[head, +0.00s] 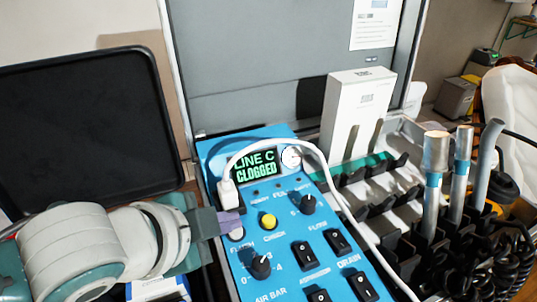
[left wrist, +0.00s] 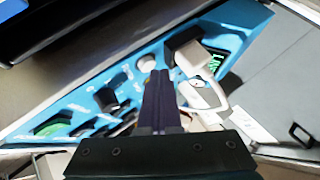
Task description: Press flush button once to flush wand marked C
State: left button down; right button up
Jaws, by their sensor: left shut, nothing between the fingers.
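The blue control panel (head: 215,150) has a lit display (head: 255,164) reading "LINE C CLOGGED". A white button (head: 236,233) sits at its left edge above a partly hidden label that seems to read "FLUSH"; it also shows in the left wrist view (left wrist: 147,63). A yellow button (head: 268,221) is to its right, above "CHECK". My left gripper (head: 230,220) is shut and empty, its purple fingertips right by the white button. In the left wrist view the fingertips (left wrist: 160,78) end just short of it; I cannot tell whether they touch. Several wands (head: 435,165) stand at right; no letter is readable. My right gripper is out of view.
A white plug (head: 228,195) with a looping white cable is on the panel close to my left fingers. Black knobs (head: 261,266) and rocker switches (head: 303,254) fill the lower panel. A white box (head: 357,115) stands behind. A black tray (head: 85,125) is at left.

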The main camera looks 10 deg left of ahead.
pick_arm(q)
jog(key=shift+f, duration=0.45)
dwell(0.5)
jog(key=shift+r, duration=0.1)
jog(key=shift+r+p, duration=0.75)
jog(key=shift+p, duration=0.05)
jog(key=shift+r, duration=0.1)
notch_tip(320, 180, up, 5)
jog(key=p, duration=0.5)
jog(key=shift+s+d, duration=0.1)
jog(key=shift+s, duration=0.05)
dwell(0.5)
